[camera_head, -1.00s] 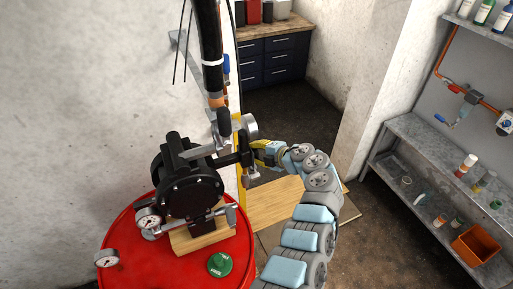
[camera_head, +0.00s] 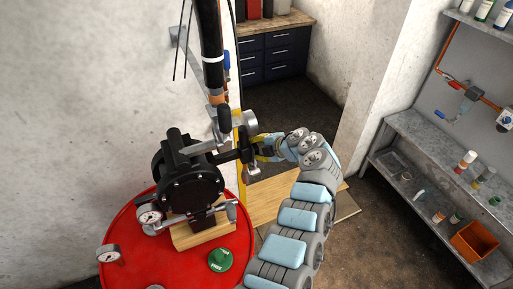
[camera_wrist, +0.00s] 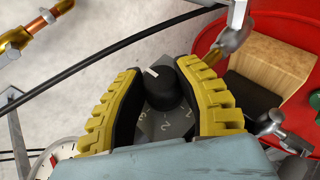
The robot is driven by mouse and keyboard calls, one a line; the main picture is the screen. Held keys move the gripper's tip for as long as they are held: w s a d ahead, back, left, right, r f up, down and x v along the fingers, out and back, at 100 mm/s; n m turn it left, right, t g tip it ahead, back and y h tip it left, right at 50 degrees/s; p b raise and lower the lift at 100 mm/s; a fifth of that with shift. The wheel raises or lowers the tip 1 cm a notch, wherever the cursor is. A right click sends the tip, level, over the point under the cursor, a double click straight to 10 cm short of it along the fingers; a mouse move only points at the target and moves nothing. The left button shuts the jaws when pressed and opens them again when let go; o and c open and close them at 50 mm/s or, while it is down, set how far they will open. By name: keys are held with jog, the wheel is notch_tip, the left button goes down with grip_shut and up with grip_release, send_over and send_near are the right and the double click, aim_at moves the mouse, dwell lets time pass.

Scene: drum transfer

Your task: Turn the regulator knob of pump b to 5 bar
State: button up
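The black regulator knob (camera_wrist: 164,88) with a white pointer mark sits on a grey dial plate (camera_wrist: 168,122) with white numbers in the wrist view. The pointer faces up and slightly left; part of the scale is hidden. My gripper (camera_wrist: 158,68), with ribbed yellow fingers and dark pads, has one finger on each side of the knob. The pads are very close to it, but I cannot tell whether they press on it. In the head view my gripper (camera_head: 262,150) is right beside the pump's fittings, where the knob is hidden. The black pump (camera_head: 188,180) stands above the red drum.
A pressure gauge (camera_head: 150,216) is on the pump, and another (camera_head: 109,254) is at the left edge of the red drum (camera_head: 165,262). A green cap (camera_head: 220,260) is on the drum. A black hose (camera_wrist: 95,65) crosses the wrist view. A shelf (camera_head: 430,180) stands right.

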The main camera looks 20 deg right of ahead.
jog(key=o, duration=0.4)
jog(key=shift+a, duration=0.1)
jog(key=shift+o, duration=0.2)
jog(key=v, duration=1.2)
dwell(0.4)
